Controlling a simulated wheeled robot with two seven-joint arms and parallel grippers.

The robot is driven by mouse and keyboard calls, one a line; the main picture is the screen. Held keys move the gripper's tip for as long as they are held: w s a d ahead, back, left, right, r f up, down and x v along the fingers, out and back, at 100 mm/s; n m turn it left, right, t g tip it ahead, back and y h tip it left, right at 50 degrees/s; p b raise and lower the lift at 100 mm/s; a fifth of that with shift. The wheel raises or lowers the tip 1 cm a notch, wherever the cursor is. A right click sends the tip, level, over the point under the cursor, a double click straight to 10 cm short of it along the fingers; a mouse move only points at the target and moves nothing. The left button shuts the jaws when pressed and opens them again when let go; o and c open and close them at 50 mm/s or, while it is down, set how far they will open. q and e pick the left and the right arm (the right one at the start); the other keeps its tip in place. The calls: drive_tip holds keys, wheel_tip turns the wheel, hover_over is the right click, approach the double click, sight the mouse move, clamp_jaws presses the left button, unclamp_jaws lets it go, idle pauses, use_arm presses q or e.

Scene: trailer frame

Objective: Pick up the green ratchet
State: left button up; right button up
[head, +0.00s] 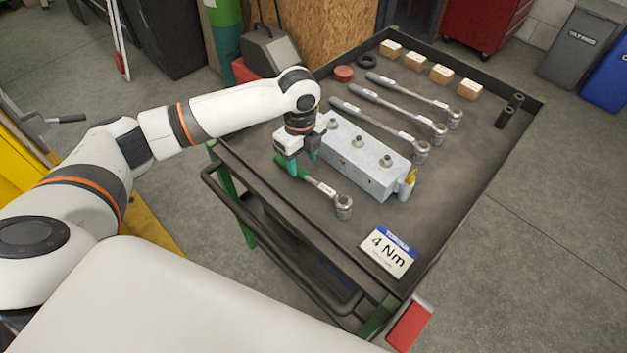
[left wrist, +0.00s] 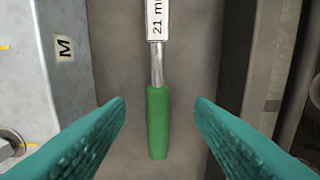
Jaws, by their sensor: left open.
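The green ratchet (head: 322,187) lies on the dark cart top, in front of the grey metal block. Its socket head points toward the lower right in the head view. In the left wrist view its green handle (left wrist: 157,122) lies between my two teal fingers, with a metal shaft and a white label reading "21 m" above it. My left gripper (head: 297,168) is open over the handle end; the wrist view shows a gap on both sides of the handle (left wrist: 160,105). My right gripper is not in view.
The grey metal block (head: 362,158) with bolts stands close beside the ratchet. Several grey-handled ratchets (head: 392,117) lie behind it. A "4 Nm" sign (head: 388,253) lies near the front corner. The cart's raised rim (head: 262,205) runs near the gripper.

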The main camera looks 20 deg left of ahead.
sight(304, 173)
use_arm(q)
drive_tip(key=shift+w+d+f, duration=0.1)
drive_tip(key=shift+f, duration=2.65)
clamp_jaws()
